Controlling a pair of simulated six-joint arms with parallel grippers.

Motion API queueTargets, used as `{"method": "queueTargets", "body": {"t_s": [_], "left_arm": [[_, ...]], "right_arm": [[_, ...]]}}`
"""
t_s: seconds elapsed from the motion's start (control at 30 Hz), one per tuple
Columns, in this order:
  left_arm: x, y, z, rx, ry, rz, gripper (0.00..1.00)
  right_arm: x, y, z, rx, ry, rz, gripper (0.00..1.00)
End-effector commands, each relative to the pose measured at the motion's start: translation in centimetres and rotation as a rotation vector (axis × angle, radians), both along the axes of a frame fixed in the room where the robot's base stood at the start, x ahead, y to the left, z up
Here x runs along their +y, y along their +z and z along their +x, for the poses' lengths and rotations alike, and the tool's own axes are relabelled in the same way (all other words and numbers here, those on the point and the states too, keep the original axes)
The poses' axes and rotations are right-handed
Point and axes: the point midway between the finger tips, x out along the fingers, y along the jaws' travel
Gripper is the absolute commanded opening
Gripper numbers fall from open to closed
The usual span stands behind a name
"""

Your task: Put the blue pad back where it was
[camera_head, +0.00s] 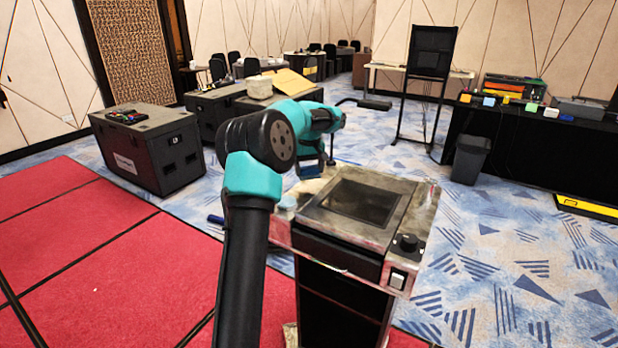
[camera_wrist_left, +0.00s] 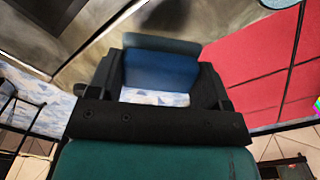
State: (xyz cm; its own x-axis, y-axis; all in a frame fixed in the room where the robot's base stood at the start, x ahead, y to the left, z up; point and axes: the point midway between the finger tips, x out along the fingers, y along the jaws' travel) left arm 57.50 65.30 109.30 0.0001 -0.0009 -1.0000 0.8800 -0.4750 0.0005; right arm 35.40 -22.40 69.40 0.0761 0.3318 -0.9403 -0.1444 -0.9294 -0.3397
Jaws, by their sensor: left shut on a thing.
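My left arm reaches in from the bottom of the head view, and its gripper (camera_head: 316,166) hangs above the back left part of a worn stand with a dark, flat-topped device (camera_head: 360,202). In the left wrist view the gripper (camera_wrist_left: 162,80) is shut on the blue pad (camera_wrist_left: 160,72), which sits between the two black fingers. In the head view a small blue patch under the gripper seems to be the pad (camera_head: 308,171); the arm hides part of it. I cannot tell whether the pad touches the surface below. My right gripper is in neither view.
A grey bin (camera_head: 467,158) and black cases (camera_head: 150,150) stand farther off.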

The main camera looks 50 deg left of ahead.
Motion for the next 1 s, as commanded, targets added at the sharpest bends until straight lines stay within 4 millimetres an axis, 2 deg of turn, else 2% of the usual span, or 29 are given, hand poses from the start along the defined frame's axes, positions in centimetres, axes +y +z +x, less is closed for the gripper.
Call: {"method": "queueTargets", "body": {"t_s": [0.37,0.7,1.0], "left_arm": [[0.2,-0.1,0.1,0.000,0.000,0.000,0.53],[0.2,-3.5,0.1,0.001,0.001,0.000,0.53],[0.2,-3.6,0.1,0.001,0.001,0.000,0.53]], "right_arm": [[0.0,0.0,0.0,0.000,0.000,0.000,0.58],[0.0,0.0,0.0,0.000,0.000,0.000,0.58],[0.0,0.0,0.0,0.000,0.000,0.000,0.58]]}}
